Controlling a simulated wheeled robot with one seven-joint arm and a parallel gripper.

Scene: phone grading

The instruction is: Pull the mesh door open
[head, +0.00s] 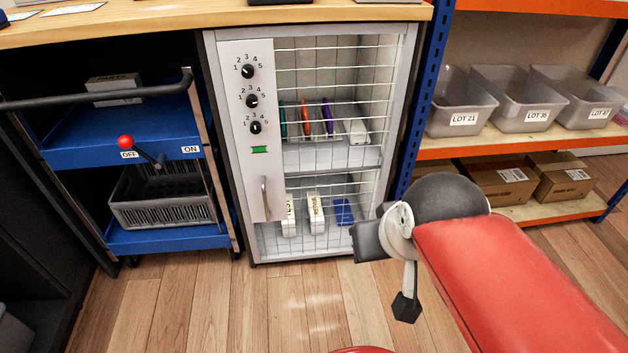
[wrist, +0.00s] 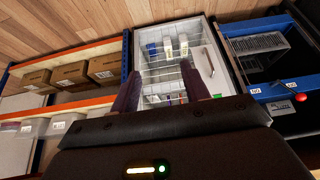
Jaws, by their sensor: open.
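The mesh door (head: 325,75) is a white wire grid on the front of a pale cabinet and appears closed. Its left side is a grey panel (head: 240,170) with several numbered dials and a green light. A vertical bar handle (head: 265,198) sits low on that panel. The wrist view shows the cabinet upside down, with the handle (wrist: 208,61) right of the mesh. My gripper (wrist: 161,88) is open and empty, its two dark fingers pointing toward the cabinet. In the head view my gripper (head: 385,272) is in front of the cabinet's lower right, apart from the handle.
A blue cart (head: 65,155) with a dark push bar and red-knobbed lever (head: 126,142) stands left. An orange-and-blue rack (head: 490,142) with grey bins and cardboard boxes stands right. Wood floor (head: 190,300) before the cabinet is clear. Several items sit behind the mesh.

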